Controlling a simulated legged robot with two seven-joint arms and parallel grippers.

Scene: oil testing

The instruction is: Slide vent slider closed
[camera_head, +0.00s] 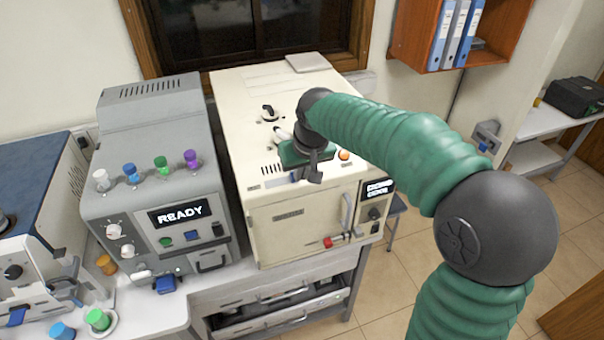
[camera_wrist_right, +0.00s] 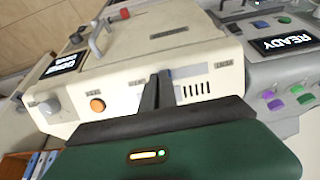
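The cream machine (camera_head: 300,217) stands on the bench, and my right gripper (camera_head: 308,172) is low over its top panel near the front edge. In the wrist view the two dark fingers (camera_wrist_right: 159,92) are close together, with no clear gap and nothing seen between them. The vent slots (camera_wrist_right: 197,89) lie just to the right of the fingers there. A bluish strip (camera_wrist_right: 187,72) shows right behind the fingertips; it may be part of the vent slider. The fingers hide the rest, and I cannot tell whether they touch it. My left gripper is not in view.
An orange button (camera_wrist_right: 97,104) and a grey knob (camera_wrist_right: 50,105) sit left of the fingers in the wrist view. A grey machine reading READY (camera_head: 180,215) stands to the left in the head view.

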